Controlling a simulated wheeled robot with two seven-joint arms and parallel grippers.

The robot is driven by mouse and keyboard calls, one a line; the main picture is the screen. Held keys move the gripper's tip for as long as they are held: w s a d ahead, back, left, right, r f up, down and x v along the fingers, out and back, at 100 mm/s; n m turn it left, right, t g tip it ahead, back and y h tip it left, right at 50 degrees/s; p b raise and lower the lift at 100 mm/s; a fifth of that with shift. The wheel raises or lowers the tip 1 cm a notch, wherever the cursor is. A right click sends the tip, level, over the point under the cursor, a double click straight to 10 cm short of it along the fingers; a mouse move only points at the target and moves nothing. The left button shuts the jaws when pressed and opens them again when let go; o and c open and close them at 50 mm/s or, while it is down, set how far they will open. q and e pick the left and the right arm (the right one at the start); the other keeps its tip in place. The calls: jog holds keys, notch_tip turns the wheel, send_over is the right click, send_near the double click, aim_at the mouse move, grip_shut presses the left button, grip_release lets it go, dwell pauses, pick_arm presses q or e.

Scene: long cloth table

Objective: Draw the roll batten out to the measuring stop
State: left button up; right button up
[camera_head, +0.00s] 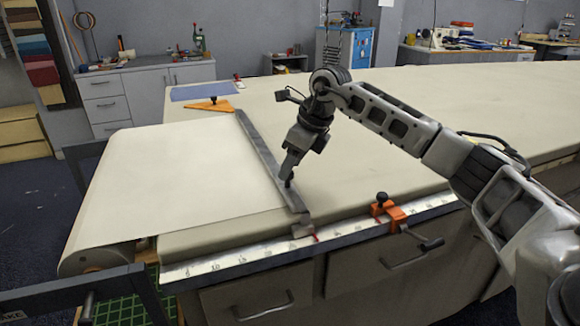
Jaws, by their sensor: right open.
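The roll batten (262,152) is a long grey bar lying across the table along the free edge of the pale cloth (185,175). The cloth runs back left to its roll (95,260). The batten's near end sits by the front ruler (245,259). An orange measuring stop (388,211) with a black knob is fixed on the ruler, to the right of the batten and apart from it. My right gripper (288,181) points down at the near part of the batten, its jaws open. A small dark part shows at its fingertips; contact is unclear. My left gripper is not in view.
The tabletop (430,105) right of the batten is bare. An orange triangle (210,106) and a blue sheet (203,91) lie at the back left. A dark frame (85,300) stands around the roll. A red mark (316,237) shows on the ruler.

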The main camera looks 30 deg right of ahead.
jog(key=shift+x, duration=0.75)
grip_shut()
jog(key=s+d, duration=0.1)
jog(key=d, duration=0.3)
jog(key=s+d+p, duration=0.1)
jog(key=d, duration=0.4)
jog(key=s+d, duration=0.1)
jog(key=d, duration=0.4)
jog(key=shift+s+r, duration=0.1)
jog(key=shift+s, duration=0.05)
jog(key=shift+d, duration=0.3)
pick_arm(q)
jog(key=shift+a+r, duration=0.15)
pick_arm(e)
grip_release()
